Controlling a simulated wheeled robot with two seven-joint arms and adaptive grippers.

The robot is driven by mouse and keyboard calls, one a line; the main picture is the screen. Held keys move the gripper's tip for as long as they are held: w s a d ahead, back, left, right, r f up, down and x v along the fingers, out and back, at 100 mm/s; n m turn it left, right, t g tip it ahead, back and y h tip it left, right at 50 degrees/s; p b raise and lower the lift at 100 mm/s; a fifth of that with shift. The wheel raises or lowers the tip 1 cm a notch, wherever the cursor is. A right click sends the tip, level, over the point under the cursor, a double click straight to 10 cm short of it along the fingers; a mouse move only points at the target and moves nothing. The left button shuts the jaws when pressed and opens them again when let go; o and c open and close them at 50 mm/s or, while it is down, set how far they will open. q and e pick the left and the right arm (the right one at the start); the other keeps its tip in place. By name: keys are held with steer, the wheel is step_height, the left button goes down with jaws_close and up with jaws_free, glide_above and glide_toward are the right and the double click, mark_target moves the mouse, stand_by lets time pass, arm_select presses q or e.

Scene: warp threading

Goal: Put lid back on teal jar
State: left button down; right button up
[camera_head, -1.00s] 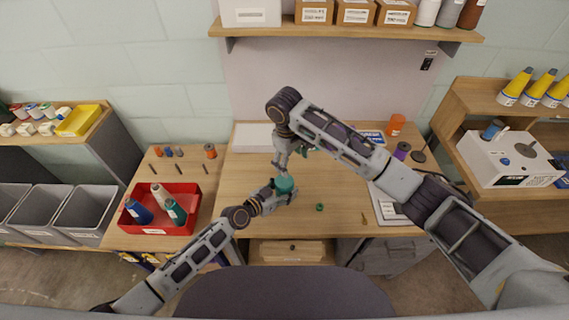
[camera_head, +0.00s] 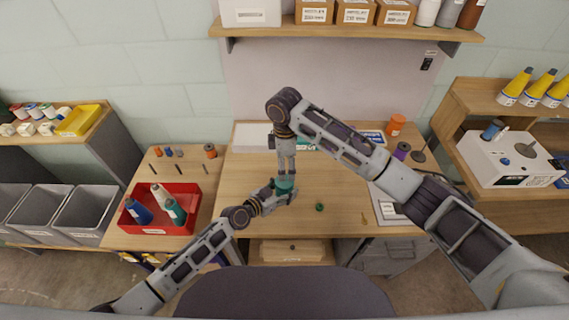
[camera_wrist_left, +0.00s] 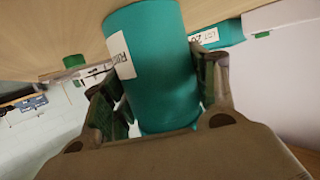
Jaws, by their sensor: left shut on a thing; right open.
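A teal jar (camera_head: 285,187) stands near the front middle of the table. My left gripper (camera_head: 282,194) is shut around its body. The left wrist view shows the teal jar (camera_wrist_left: 152,65) with a white label between the two fingers (camera_wrist_left: 160,95). My right gripper (camera_head: 286,172) is open and points down just above the jar's top; whether it touches the jar I cannot tell. A small round green piece (camera_head: 319,207), which looks like the lid, lies on the table to the right of the jar. It also shows in the left wrist view (camera_wrist_left: 73,61).
A red bin (camera_head: 187,230) with several spools stands on the left. A teal item (camera_head: 308,145) lies behind, partly hidden by my right arm. An orange container (camera_head: 396,124) and a purple spool (camera_head: 402,151) stand at the back right. The table around the green piece is clear.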

mark_target(284, 190)
steer(key=n, duration=0.4)
steer(key=shift+a, duration=0.15)
steer(key=n, duration=0.4)
steer(key=shift+f, duration=0.2)
stand_by(0.4)
steer(key=shift+f, duration=3.8)
steer(key=shift+c, duration=0.4)
steer(key=c, duration=0.9)
steer(key=o, duration=1.1)
steer(key=shift+c, duration=0.2)
steer(key=shift+r, duration=0.15)
